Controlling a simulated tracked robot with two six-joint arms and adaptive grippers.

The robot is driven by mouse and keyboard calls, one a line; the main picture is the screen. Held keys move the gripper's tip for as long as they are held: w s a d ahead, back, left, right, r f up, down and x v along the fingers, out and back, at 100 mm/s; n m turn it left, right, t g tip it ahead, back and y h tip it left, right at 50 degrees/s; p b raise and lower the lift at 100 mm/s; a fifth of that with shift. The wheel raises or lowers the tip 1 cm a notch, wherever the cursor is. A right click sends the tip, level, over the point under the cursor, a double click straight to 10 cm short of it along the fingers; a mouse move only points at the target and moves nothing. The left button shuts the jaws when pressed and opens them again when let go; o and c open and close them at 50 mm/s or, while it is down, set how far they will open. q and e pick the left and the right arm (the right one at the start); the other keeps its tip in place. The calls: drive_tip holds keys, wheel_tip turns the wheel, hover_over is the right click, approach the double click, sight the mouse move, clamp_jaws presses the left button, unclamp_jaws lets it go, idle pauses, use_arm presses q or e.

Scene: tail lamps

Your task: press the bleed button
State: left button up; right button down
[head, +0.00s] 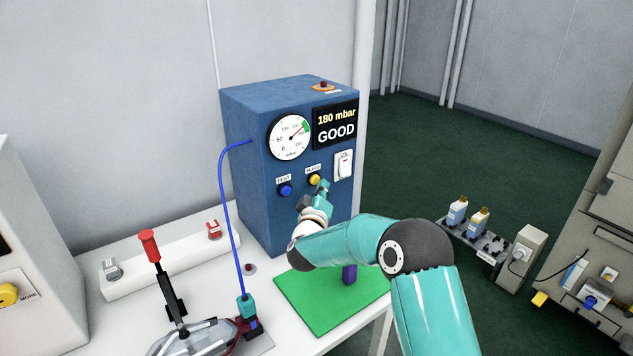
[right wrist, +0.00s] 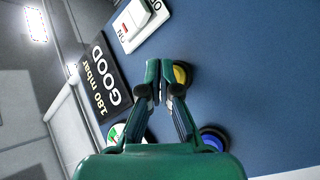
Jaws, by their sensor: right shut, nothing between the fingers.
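The blue test box (head: 247,190) stands on the white bench. Its front bears a yellow button (head: 314,180), with a small label above it that is hard to read, and a blue button (head: 285,190) to its left labelled TEST. My right gripper (head: 322,187) is shut and empty, its tips close to the yellow button. In the right wrist view the shut fingertips (right wrist: 162,72) lie just beside the yellow button (right wrist: 182,74), partly overlapping it in the picture; contact cannot be told. The blue button (right wrist: 213,138) shows lower right. My left gripper is out of view.
A display (head: 336,125) reads 180 mbar GOOD, beside a dial gauge (head: 290,138). A white switch (head: 344,165) sits right of the yellow button. A blue hose (head: 223,190) runs down to a connector near a red-handled clamp (head: 149,245). A green mat (head: 318,305) lies in front.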

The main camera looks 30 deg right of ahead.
drive_tip(key=shift+w+r, duration=0.1)
drive_tip(key=shift+w, duration=0.6)
idle(0.7)
drive_tip(key=shift+s, duration=0.95)
drive_tip(key=s+b, duration=0.2)
drive_tip(key=s, duration=0.3)
drive_tip(key=shift+d, duration=0.2)
idle(0.7)
